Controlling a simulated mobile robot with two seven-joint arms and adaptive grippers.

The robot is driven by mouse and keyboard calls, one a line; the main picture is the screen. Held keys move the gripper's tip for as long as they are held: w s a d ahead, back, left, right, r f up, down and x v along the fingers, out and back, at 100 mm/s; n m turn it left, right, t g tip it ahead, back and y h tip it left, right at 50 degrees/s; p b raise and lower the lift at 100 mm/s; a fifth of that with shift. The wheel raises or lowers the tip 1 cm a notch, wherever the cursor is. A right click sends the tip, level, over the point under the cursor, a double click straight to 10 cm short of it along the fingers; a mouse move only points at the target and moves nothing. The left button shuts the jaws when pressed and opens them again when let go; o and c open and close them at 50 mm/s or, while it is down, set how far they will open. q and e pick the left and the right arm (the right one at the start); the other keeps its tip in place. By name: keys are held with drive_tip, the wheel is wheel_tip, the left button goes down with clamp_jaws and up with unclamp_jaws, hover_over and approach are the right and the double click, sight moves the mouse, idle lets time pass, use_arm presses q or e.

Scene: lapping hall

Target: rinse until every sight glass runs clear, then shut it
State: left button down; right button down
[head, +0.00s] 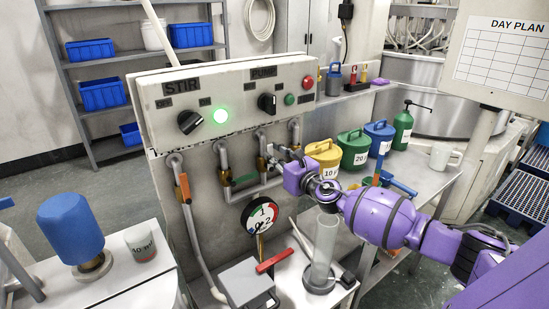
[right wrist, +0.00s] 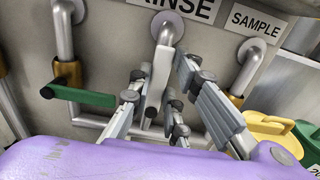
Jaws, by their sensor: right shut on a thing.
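My right gripper (head: 284,162) reaches in at the pipe valves below the panel. In the right wrist view its fingers (right wrist: 163,85) are shut on the white lever (right wrist: 155,92) under the RINSE label (right wrist: 185,8). The lever hangs down, slightly tilted. A green valve lever (right wrist: 83,96) is to its left and points sideways; an orange lever (head: 184,188) hangs at the left pipe. A clear upright tube (head: 325,245), perhaps a sight glass, stands below my right gripper. It looks empty; I cannot tell its clarity closely. My left gripper is out of view.
The panel (head: 225,103) has a lit green lamp (head: 220,117) at STIR. A round gauge (head: 262,217) and a red lever (head: 277,262) are below. Yellow (head: 323,160), green (head: 353,148) and blue (head: 380,135) cans stand on the right bench beside my right arm.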

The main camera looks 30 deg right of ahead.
drive_tip(key=c, duration=1.6)
unclamp_jaws()
drive_tip(key=shift+c, duration=0.2)
drive_tip(key=shift+s, duration=0.1)
drive_tip(key=s, duration=1.1)
drive_tip(key=shift+s+d, duration=0.4)
